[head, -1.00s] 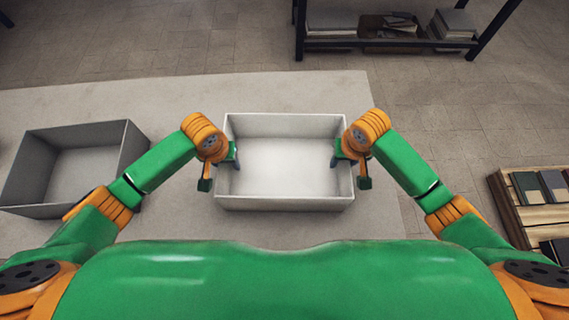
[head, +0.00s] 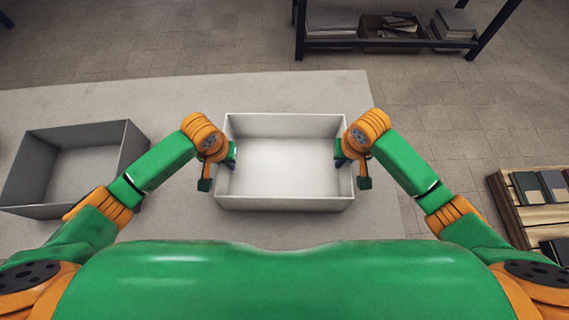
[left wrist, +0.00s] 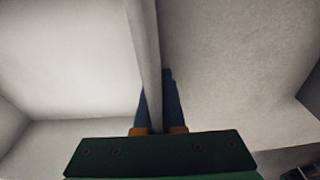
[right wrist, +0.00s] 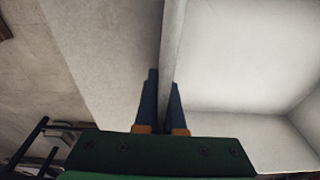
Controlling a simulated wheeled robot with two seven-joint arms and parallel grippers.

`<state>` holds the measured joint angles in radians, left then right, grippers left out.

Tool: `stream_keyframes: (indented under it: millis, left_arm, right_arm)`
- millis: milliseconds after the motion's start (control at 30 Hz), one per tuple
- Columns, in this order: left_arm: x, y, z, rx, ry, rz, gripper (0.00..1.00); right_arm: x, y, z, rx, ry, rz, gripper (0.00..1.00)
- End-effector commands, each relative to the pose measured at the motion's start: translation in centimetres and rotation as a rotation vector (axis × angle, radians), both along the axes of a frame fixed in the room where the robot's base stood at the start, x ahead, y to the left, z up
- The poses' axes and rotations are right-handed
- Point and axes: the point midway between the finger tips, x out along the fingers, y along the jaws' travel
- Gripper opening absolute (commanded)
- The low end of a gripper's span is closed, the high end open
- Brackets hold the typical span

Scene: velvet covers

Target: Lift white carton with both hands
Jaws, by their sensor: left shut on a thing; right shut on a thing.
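The white carton (head: 284,203) is an open, empty box in the middle of the head view, in front of my body. My left gripper (head: 229,160) is shut on the carton's left wall. In the left wrist view its blue fingers (left wrist: 159,100) lie on both sides of the wall (left wrist: 146,45). My right gripper (head: 343,160) is shut on the right wall. In the right wrist view its fingers (right wrist: 163,100) straddle that wall (right wrist: 172,45). The carton looks level. I cannot tell from above whether its bottom touches the surface below.
A grey open box (head: 128,150) stands to the left on the pale mat (head: 290,90). A dark-framed shelf (head: 400,43) with papers and a bin is at the back. A wooden crate of books (head: 505,200) is at the right. Floor is clear between carton and shelf.

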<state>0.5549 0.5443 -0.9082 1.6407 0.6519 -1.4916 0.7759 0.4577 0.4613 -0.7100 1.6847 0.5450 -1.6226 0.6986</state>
Motion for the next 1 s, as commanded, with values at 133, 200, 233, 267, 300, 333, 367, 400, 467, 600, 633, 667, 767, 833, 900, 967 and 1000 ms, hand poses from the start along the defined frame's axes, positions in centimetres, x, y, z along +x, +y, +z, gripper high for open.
stream_keyframes:
  millis: [133, 200, 233, 267, 300, 333, 367, 400, 467, 600, 633, 667, 767, 833, 900, 967, 1000]
  left_arm:
    - [0.0, 0.0, 0.0, 0.000, 0.000, 0.000, 0.00]
    - [0.0, 0.0, 0.0, 0.000, 0.000, 0.000, 0.00]
    - [0.0, 0.0, 0.0, 0.000, 0.000, 0.000, 0.00]
    - [0.0, 0.0, 0.0, 0.000, 0.000, 0.000, 0.00]
    - [0.0, 0.0, 0.0, 0.000, 0.000, 0.000, 0.00]
    - [0.0, 0.0, 0.0, 0.000, 0.000, 0.000, 0.00]
    - [0.0, 0.0, 0.0, 0.000, 0.000, 0.000, 0.00]
    - [0.0, 0.0, 0.0, 0.000, 0.000, 0.000, 0.00]
    - [0.0, 0.0, 0.0, 0.000, 0.000, 0.000, 0.00]
    - [0.0, 0.0, 0.0, 0.000, 0.000, 0.000, 0.00]
    - [0.0, 0.0, 0.0, 0.000, 0.000, 0.000, 0.00]
    - [0.0, 0.0, 0.0, 0.000, 0.000, 0.000, 0.00]
    - [0.0, 0.0, 0.0, 0.000, -0.001, 0.000, 0.00]
    - [0.0, 0.0, 0.3, 0.000, -0.001, 0.000, 0.00]
    - [0.0, 0.0, 1.1, 0.000, -0.001, 0.000, 0.00]
    - [0.0, 0.0, 2.0, 0.000, -0.001, 0.000, 0.00]
    - [0.0, 0.0, 2.8, 0.000, -0.001, 0.000, 0.00]
  right_arm:
    - [0.0, 0.0, 0.0, -0.001, 0.000, 0.000, 0.00]
    - [0.0, 0.0, 0.0, -0.001, 0.000, 0.000, 0.00]
    - [0.0, 0.0, 0.0, -0.001, 0.000, 0.000, 0.00]
    - [0.0, 0.0, 0.0, -0.001, 0.000, 0.000, 0.00]
    - [0.0, 0.0, 0.0, -0.001, 0.000, 0.000, 0.00]
    - [0.0, 0.0, 0.0, -0.001, 0.000, 0.000, 0.00]
    - [0.0, 0.0, 0.0, -0.001, 0.000, 0.000, 0.00]
    - [0.0, 0.0, 0.0, -0.001, 0.000, 0.000, 0.00]
    - [0.0, 0.0, 0.0, -0.001, 0.000, 0.000, 0.00]
    - [0.0, 0.0, 0.0, -0.001, 0.000, 0.000, 0.00]
    - [0.0, 0.0, 0.0, -0.001, 0.000, 0.000, 0.00]
    - [0.0, 0.0, 0.0, -0.001, 0.000, 0.000, 0.00]
    - [0.0, 0.0, 0.0, -0.001, 0.000, 0.000, 0.00]
    - [0.0, 0.0, 0.3, -0.001, 0.000, 0.000, 0.00]
    - [0.0, 0.0, 1.0, -0.001, 0.000, 0.000, 0.00]
    - [0.0, 0.0, 2.0, -0.001, 0.000, 0.000, 0.00]
    - [0.0, 0.0, 2.8, -0.001, 0.000, 0.000, 0.00]
